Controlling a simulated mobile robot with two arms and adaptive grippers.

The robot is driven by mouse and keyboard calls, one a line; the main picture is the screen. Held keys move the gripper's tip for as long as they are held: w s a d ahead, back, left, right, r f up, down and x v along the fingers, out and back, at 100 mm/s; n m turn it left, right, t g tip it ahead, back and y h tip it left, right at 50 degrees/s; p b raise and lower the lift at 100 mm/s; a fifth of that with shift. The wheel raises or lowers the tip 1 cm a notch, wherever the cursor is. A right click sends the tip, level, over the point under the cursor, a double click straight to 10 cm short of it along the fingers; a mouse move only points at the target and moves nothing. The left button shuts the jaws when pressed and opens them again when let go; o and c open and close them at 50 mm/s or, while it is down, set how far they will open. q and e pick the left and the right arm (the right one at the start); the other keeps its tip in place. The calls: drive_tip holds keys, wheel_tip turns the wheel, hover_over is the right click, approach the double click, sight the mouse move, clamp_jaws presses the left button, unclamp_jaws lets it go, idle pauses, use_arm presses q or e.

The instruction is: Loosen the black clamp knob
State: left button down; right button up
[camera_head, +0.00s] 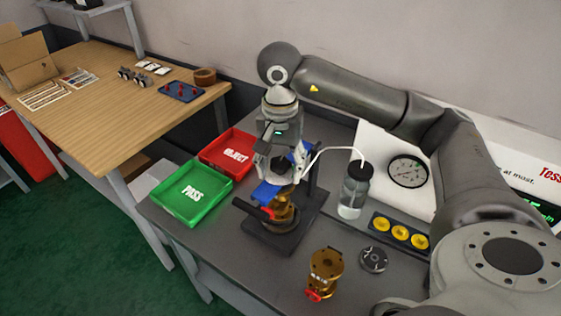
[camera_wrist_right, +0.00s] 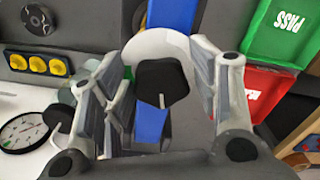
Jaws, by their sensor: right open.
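The black clamp knob (camera_wrist_right: 160,82) shows in the right wrist view between the spread fingers of my right gripper (camera_wrist_right: 163,74); whether any finger touches it cannot be told. In the head view my right gripper (camera_head: 281,172) points down, open, around the dark knob (camera_head: 281,165) at the top of the fixture. A blue part (camera_head: 265,193) lies below it and also shows in the wrist view (camera_wrist_right: 151,122). A brass valve (camera_head: 285,212) with a red handle sits on the fixture's dark base (camera_head: 272,240). My left gripper is out of view.
A green PASS tray (camera_head: 190,195) and a red REJECT tray (camera_head: 228,152) stand left of the fixture. A bottle (camera_head: 354,192) with a white tube stands close on the right. Another brass valve (camera_head: 325,266), a dark disc (camera_head: 373,259) and a yellow-capped strip (camera_head: 400,233) lie in front.

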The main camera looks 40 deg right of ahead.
drive_tip(key=m, duration=1.1)
